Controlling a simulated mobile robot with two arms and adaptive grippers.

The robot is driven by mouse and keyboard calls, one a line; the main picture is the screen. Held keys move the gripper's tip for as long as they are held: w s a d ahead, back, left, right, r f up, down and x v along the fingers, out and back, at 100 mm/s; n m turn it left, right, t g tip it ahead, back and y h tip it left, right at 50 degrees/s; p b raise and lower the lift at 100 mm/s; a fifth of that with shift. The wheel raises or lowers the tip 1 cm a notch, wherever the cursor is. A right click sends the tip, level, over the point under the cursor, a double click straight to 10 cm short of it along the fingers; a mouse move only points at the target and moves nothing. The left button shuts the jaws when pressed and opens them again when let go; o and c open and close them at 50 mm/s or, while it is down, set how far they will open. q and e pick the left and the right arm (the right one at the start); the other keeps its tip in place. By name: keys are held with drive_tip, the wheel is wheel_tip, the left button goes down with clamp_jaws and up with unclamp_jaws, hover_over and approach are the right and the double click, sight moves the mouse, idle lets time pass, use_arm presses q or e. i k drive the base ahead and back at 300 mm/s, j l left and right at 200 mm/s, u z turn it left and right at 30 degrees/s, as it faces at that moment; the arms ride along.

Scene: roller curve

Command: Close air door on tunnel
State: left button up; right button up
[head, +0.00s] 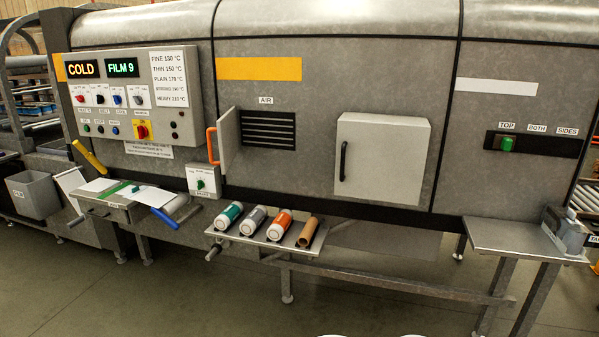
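The air door (228,140) is a small grey flap on the tunnel's front (320,85), hinged beside a dark slotted vent (267,130) under the label AIR (265,100). It stands open, swung out to the left of the vent, so the slots are uncovered. Its orange handle (212,146) is on the door's outer left side. Neither of my grippers shows in the head view. Only two small white shapes show at the bottom edge, and I cannot tell what they are.
A shelf of film rolls (265,241) juts out below the air door. A white switch box (203,181) sits just lower left of it. A closed grey cabinet (381,158) with a black handle is to the right. The floor in front (200,295) is clear.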

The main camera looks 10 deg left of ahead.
sight(226, 129)
drive_tip(key=i+j, duration=0.1)
drive_tip(key=j, duration=0.5)
drive_tip(key=i+j+z, duration=0.15)
drive_tip(key=j, duration=1.15)
drive_tip(key=i+j+z, duration=0.1)
drive_tip(key=j, duration=0.5)
